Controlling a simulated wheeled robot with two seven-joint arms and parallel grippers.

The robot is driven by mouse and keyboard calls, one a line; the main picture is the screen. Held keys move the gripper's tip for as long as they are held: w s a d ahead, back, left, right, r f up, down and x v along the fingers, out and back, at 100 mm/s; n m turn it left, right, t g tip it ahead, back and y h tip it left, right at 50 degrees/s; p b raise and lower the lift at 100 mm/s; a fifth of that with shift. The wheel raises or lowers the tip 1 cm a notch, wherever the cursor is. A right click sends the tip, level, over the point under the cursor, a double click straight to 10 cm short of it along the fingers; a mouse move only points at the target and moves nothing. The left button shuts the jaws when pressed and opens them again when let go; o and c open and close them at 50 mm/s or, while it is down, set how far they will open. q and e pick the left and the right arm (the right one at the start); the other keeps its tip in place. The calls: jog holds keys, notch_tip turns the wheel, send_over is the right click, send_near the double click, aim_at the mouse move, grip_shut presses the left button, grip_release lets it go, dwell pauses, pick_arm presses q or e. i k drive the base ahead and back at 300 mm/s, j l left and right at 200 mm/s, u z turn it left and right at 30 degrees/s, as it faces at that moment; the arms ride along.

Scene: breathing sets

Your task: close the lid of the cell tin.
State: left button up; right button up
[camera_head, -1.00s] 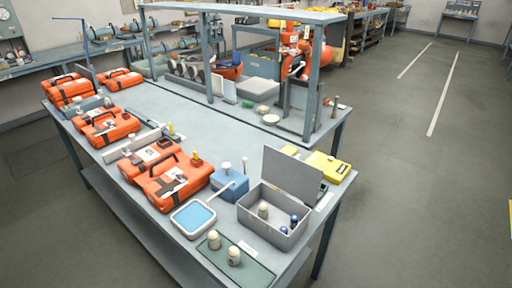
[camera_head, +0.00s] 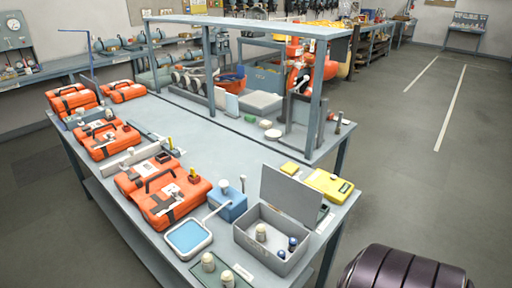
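The cell tin (camera_head: 262,252) is a grey metal box near the front right corner of the workbench. Its lid (camera_head: 290,192) stands open, tilted up at the back edge of the tin. Inside the tin are a cream-topped cell (camera_head: 261,232) and two blue-topped cells (camera_head: 292,243). Two more cream cells (camera_head: 208,262) stand on a dark green mat in front of the tin, at the bottom of the view. Neither of my grippers shows, so nothing of mine touches the tin or lid in view.
A blue-lined tray (camera_head: 188,237) and a blue block (camera_head: 228,205) stand left of the tin. A yellow device (camera_head: 329,185) lies behind the lid. Orange cases (camera_head: 165,198) line the bench's left side. A grey shelf frame (camera_head: 240,19) stands at the back.

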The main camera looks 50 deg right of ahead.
aim_at(302, 202)
jog(key=l+u, duration=0.2)
jog(key=l, duration=0.25)
jog(key=k+l+u, duration=0.2)
jog(key=l, duration=0.25)
jog(key=l+u, duration=0.15)
jog(key=l, duration=0.3)
jog(key=k+l+u, duration=0.2)
jog(key=l, duration=0.25)
jog(key=k+l+u, duration=0.2)
jog(key=l, duration=0.2)
jog(key=k+l, duration=0.1)
jog(key=l, duration=0.25)
jog(key=k+l, duration=0.15)
jog(key=l, duration=0.2)
jog(key=k+l, duration=0.1)
jog(key=l, duration=0.25)
jog(key=k+l, duration=0.15)
jog(key=l, duration=0.2)
jog(key=k+l+u, duration=0.1)
jog(key=l, duration=0.3)
jog(key=k+l, duration=0.1)
jog(key=l, duration=0.3)
jog(key=k+l+u, duration=0.15)
jog(key=l, duration=0.2)
